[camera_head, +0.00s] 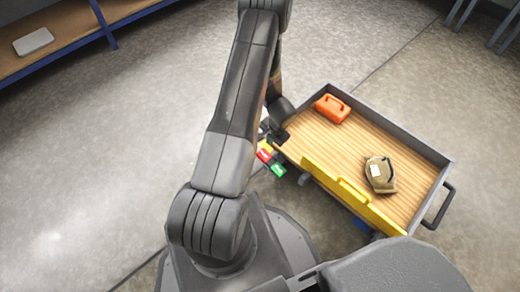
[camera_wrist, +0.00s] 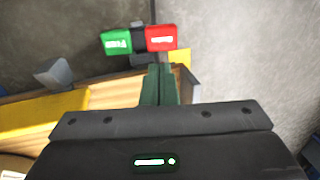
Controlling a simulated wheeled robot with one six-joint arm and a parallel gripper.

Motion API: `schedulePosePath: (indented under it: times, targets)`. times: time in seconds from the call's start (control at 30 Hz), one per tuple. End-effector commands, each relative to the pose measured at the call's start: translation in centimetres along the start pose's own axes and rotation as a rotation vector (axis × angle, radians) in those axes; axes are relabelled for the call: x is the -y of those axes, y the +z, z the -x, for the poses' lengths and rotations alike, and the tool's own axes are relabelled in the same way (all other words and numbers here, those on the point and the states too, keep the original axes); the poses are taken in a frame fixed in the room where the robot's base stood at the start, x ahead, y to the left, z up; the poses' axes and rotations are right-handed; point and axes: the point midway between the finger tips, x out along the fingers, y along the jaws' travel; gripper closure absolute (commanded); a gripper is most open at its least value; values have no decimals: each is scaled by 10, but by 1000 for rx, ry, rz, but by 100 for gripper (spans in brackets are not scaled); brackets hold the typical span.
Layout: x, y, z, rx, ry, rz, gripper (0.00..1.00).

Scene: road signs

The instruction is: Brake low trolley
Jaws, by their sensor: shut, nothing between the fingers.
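The low trolley (camera_head: 427,152) has a wooden deck with a grey rim and a yellow panel along its near side. A red pedal (camera_head: 264,156) and a green pedal (camera_head: 278,170) sit at its left end, low by the floor. In the wrist view the green pedal (camera_wrist: 117,41) is left of the red pedal (camera_wrist: 161,38). My gripper (camera_wrist: 159,72) is shut and empty, its dark green fingers pointing toward the pedals, just below the red one in the picture. I cannot tell if it touches. In the head view my arm partly hides the gripper.
An orange case (camera_head: 332,108) and a tan bag (camera_head: 380,174) lie on the trolley deck. A push handle (camera_head: 440,206) is at its right end. A shelf (camera_head: 70,48) with a pale box (camera_head: 33,41) stands at top left. The floor left of my arm is clear.

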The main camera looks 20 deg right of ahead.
Motion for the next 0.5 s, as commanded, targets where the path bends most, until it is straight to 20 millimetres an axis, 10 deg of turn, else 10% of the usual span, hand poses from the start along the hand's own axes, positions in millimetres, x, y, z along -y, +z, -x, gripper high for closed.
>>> schedulePosePath:
  times: [0.5]
  targets:
    - [-1, 1, -22, 2, 1, 1, 100]
